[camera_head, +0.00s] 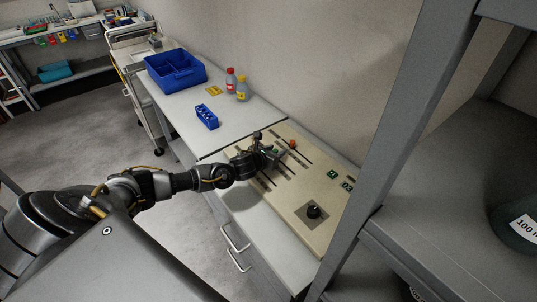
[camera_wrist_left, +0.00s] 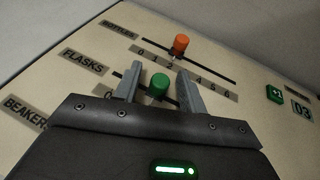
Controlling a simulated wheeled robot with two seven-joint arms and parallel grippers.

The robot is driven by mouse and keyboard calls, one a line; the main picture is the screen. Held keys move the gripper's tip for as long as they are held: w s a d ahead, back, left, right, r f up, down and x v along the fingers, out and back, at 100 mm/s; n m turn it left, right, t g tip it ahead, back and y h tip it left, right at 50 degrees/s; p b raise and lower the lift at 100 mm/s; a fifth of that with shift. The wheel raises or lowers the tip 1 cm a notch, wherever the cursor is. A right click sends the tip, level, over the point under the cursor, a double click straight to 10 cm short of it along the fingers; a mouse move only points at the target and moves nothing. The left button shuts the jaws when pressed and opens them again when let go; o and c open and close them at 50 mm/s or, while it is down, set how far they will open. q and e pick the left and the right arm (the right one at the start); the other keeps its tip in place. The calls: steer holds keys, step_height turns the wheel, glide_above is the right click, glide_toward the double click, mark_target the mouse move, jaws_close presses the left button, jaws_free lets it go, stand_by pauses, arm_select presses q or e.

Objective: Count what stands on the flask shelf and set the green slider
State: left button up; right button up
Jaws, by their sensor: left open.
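The green slider (camera_wrist_left: 160,86) is a round knob on the FLASKS track of the beige panel (camera_wrist_left: 60,100). My left gripper (camera_wrist_left: 158,78) is open over the panel, with one finger on each side of the green knob. I cannot tell whether either finger touches it. The fingers hide part of that track's scale. In the head view my left gripper (camera_head: 272,153) is low over the panel's far half. A grey shelf (camera_head: 450,170) at the right holds part of a dark vessel (camera_head: 518,222) labelled "100"; I cannot tell whether this is the flask shelf.
The orange slider (camera_wrist_left: 180,45) is near 2 on the BOTTLES track. A green +1 button (camera_wrist_left: 274,94) and a "03" display (camera_wrist_left: 301,110) are right of the tracks. A grey shelf post (camera_head: 400,100) stands at the right.

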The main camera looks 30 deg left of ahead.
arm_select(q)
step_height(320, 180, up, 3)
steer(key=b, duration=0.2)
glide_above(260, 173)
steer(key=w, duration=0.2)
steer(key=shift+s, duration=0.2)
steer(key=shift+v, duration=0.85)
steer(key=shift+a+r, duration=0.1)
